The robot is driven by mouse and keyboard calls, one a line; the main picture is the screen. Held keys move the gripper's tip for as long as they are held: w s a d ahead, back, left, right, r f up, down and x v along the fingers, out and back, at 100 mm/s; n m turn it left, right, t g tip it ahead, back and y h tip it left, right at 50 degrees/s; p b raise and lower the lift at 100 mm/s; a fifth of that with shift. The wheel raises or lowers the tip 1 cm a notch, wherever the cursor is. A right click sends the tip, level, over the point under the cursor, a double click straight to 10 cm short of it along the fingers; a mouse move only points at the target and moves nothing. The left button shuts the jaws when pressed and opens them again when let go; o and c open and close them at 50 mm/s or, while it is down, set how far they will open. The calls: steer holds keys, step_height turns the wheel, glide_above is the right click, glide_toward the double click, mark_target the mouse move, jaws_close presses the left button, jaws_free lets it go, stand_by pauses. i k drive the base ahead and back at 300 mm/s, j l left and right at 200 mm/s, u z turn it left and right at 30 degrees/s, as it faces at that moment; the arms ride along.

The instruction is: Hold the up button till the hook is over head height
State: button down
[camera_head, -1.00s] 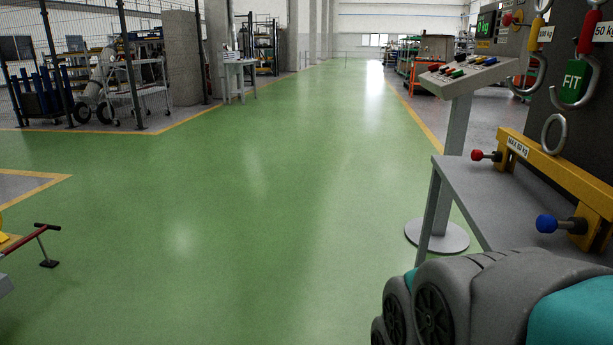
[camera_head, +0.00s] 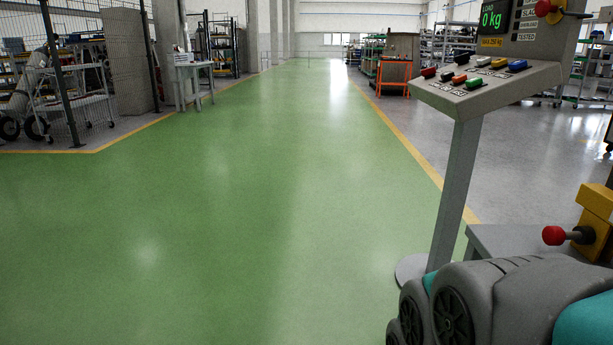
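A grey control panel (camera_head: 487,84) on a slanted post stands at the right. Its sloped face has several coloured buttons, among them a red one (camera_head: 428,72), a green one (camera_head: 474,84) and a blue one (camera_head: 517,65). Their labels are too small to read, so I cannot tell which is the up button. A display (camera_head: 492,18) above them reads 0 kg. No lifting hook is in view. My gripper is not in view; only a grey and teal part of my arm shows at lower right.
A grey bench (camera_head: 505,240) with a yellow fixture (camera_head: 595,215) and red knob (camera_head: 554,235) stands beside the post. The post's round base (camera_head: 412,268) is on the floor. The green floor (camera_head: 200,220) ahead and left is clear. A mesh fence stands far left.

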mark_target(484, 60)
steer(key=i+j+z, duration=0.2)
steer(key=i, duration=0.3)
steer(key=i+j+z, duration=0.15)
steer(key=i, duration=0.4)
steer(key=i+j+z, duration=0.2)
steer(key=i+j, duration=0.25)
steer(key=i+j+z, duration=0.45)
steer(key=j, duration=0.15)
steer(key=i+j+z, duration=0.25)
steer(key=j, duration=0.15)
steer(key=i+j+z, duration=0.1)
steer(key=j+z, duration=0.15)
steer(key=j, duration=0.1)
